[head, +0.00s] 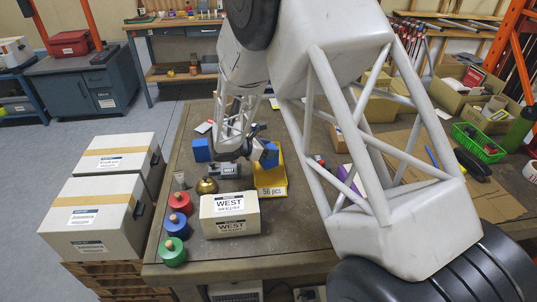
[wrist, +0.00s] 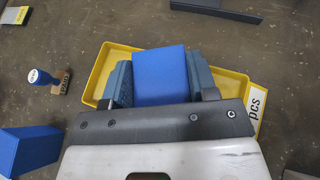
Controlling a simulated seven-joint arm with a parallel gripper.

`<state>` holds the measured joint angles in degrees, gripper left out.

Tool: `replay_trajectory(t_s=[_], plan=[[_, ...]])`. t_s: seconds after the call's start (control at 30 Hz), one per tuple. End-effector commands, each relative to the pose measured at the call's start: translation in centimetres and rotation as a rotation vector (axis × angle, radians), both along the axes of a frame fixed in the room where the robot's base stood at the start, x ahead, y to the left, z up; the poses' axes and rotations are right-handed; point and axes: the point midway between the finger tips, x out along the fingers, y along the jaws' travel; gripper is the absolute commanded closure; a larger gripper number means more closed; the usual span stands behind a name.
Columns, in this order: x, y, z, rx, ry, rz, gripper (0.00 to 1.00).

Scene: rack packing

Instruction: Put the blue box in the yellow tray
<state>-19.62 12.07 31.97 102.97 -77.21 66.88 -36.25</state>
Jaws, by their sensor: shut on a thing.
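A blue box (wrist: 160,75) sits between the two fingers of my gripper (wrist: 159,80) in the wrist view. The gripper is shut on it, with a finger on each side. The yellow tray (wrist: 92,90) lies below and around the held box in that view. In the head view the yellow tray (head: 277,178) stands on the bench, with the held blue box (head: 270,157) at or above its far left part. I cannot tell whether the box touches the tray floor. A second blue box (head: 201,150) stands on the bench to the left, also in the wrist view (wrist: 28,148).
A white WEST box (head: 215,220) stands in front of the tray. Red (head: 180,203), blue (head: 176,225) and green (head: 172,252) round pieces stand to its left. A stamp (wrist: 45,79) lies left of the tray. Cartons and a green basket (head: 478,142) are at the right.

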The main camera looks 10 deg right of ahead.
Motion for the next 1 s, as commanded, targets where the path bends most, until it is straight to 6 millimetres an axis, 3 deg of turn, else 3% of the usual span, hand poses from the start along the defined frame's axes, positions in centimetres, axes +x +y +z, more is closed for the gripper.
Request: replay_trajectory(t_s=[0.2, 0.7, 0.73, 0.87, 1.0], plan=[[0.0, 0.0, -2.1, 0.000, 0.000, 0.000, 0.74], [0.0, 0.0, -2.7, 0.000, -0.001, 0.000, 0.74], [0.0, 0.0, -2.7, 0.000, -0.001, 0.000, 0.44], [0.0, 0.0, -2.7, 0.000, -0.001, 0.000, 0.24], [0.0, 0.0, -2.7, 0.000, -0.001, 0.000, 0.21]])
